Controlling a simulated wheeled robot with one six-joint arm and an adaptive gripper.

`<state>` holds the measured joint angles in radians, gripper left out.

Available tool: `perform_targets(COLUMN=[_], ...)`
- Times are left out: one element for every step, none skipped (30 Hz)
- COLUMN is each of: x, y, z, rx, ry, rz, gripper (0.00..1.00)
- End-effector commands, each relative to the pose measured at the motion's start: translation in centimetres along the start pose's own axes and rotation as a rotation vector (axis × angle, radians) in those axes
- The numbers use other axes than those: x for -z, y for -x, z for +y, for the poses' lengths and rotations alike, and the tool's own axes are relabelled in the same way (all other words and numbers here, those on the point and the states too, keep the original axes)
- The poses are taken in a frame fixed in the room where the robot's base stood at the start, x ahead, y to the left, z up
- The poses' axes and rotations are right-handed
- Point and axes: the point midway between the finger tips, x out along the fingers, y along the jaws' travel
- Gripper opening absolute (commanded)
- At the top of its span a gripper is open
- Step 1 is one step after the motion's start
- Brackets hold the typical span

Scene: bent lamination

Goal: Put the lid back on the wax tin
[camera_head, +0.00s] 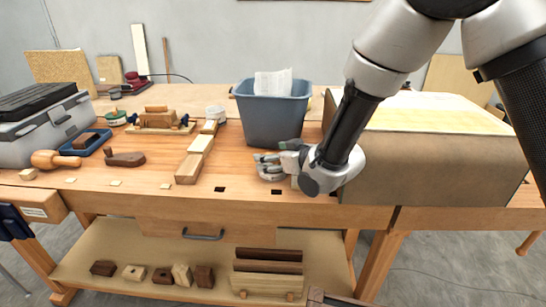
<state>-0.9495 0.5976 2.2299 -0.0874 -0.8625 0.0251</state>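My gripper (266,167) is low over the front part of the workbench, in front of the blue-grey bin. Its fingers point left. Grey rounded shapes show at the fingertips, and I cannot tell whether they are only finger parts or also a tin or lid. A small round green container (116,118) stands at the back left, beside the grey toolbox; it may be the wax tin, but it is too small to be sure. A separate lid cannot be made out. The bench surface behind my gripper and arm is partly hidden.
The blue-grey bin (273,115) with paper in it stands just behind my gripper. A large box-like panel (435,165) fills the right. Wood blocks (195,158), a hand plane (158,119), a pale roll (215,113) and a mallet (52,159) lie leftward.

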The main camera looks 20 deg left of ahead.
Motion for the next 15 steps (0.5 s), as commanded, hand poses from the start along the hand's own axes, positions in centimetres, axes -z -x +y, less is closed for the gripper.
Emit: perform_targets(x=[0.11, 0.1, 0.08, 0.06, 0.03, -0.02, -0.06, -0.11, -0.17, -0.21, -0.25, -0.31, -0.29, -0.3, -0.31], y=[0.0, 0.0, -0.01, -0.03, -0.04, -0.06, -0.07, -0.08, -0.1, -0.12, -0.13, -0.15, -0.14, -0.14, -0.13], z=[0.15, 0.15, 0.16, 0.16, 0.17, 0.17, 0.17, 0.17, 0.17, 0.18, 0.18, 0.18, 0.18, 0.19, 0.19], rx=[-0.002, -0.002, -0.002, -0.002, -0.002, -0.002, -0.002, -0.002, -0.002, -0.002, -0.002, -0.003, -0.003, -0.003, -0.003], ry=[-0.001, -0.001, -0.001, -0.001, -0.001, -0.001, -0.001, -0.001, -0.001, -0.001, -0.001, -0.001, -0.001, -0.001, -0.001], rz=[0.002, 0.003, 0.003, 0.003, 0.003, 0.003, 0.002, 0.002, 0.002, 0.002, 0.002, 0.001, 0.002, 0.001, 0.001], gripper=[0.61, 0.61, 0.61, 0.61, 0.61, 0.61, 0.61, 0.61, 0.61, 0.61, 0.61, 0.61, 0.82, 0.88, 0.95])
